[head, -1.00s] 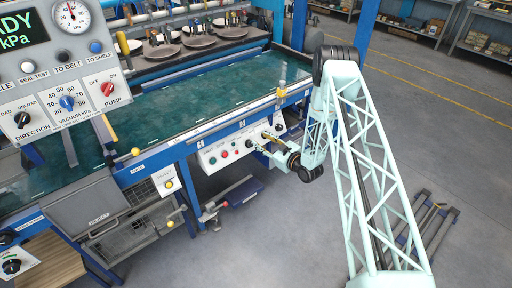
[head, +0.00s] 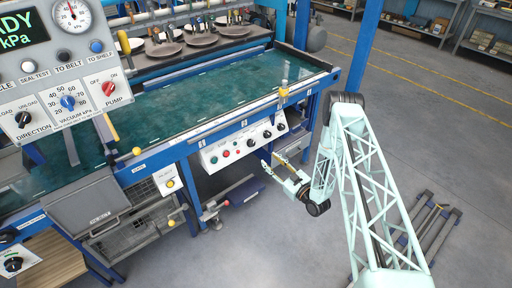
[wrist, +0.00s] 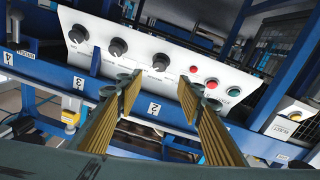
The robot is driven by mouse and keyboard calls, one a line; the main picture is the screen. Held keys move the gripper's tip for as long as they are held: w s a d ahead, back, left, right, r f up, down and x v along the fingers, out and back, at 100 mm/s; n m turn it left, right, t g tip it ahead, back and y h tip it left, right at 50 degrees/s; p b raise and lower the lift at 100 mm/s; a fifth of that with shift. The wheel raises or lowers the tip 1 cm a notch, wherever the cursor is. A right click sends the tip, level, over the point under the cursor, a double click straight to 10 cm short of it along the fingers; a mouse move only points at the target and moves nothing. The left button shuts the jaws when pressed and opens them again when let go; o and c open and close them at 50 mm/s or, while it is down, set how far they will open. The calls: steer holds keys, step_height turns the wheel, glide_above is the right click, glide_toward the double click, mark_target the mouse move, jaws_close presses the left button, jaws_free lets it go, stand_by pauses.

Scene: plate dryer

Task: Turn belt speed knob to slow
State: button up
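A white control panel (head: 244,146) hangs under the front edge of the green belt table. It bears a row of black knobs and several coloured buttons. In the wrist view, seen upside down, the knobs are a left one (wrist: 78,33), a middle one (wrist: 118,46) and a right one (wrist: 161,62). Their labels are too small to read, so I cannot tell which is belt speed or where it points. My gripper (wrist: 160,92) is open and empty, its ribbed fingers apart and pointing toward the panel. In the head view my gripper (head: 272,164) is below the knobs, apart from them.
A blue rail (wrist: 185,125) with number tags crosses the wrist view beneath the panel. A separate yellow button box (head: 167,181) is left of the panel. The green table (head: 190,105) lies above. Open floor is at the right, with a low metal frame (head: 425,225).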

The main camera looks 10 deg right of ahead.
mark_target(253, 144)
steer(key=shift+w, duration=0.1)
stand_by(0.3)
steer(key=shift+b+x, duration=1.05)
steer(key=shift+x, duration=5.75)
steer(key=shift+c, duration=0.7)
steer(key=c, duration=0.7)
